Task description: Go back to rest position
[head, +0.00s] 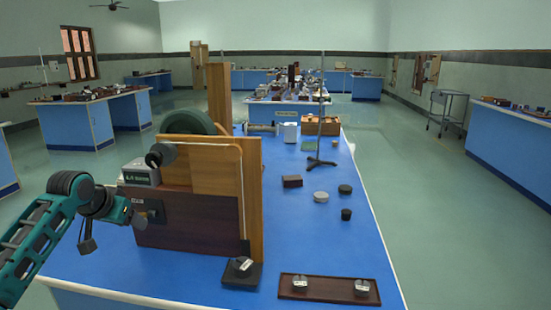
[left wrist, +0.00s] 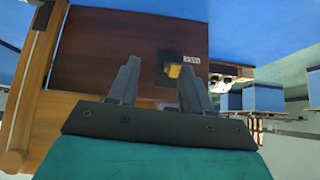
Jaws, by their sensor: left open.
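My left gripper (head: 143,213) is in front of the dark brown panel of a wooden apparatus (head: 250,190) on the blue bench. In the left wrist view the two fingers of this gripper (left wrist: 158,75) are apart with nothing between them. They point toward the dark panel (left wrist: 110,45), which carries a small white label and a black square with a yellow part (left wrist: 174,71). The gap to the panel is hard to judge. My right gripper is not in view.
A grey display box (head: 140,173) stands beside the apparatus. A brown tray (head: 329,289) lies at the bench's front right. A stand (head: 320,162), a dark red box (head: 292,181) and small round pieces (head: 321,197) stand further back.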

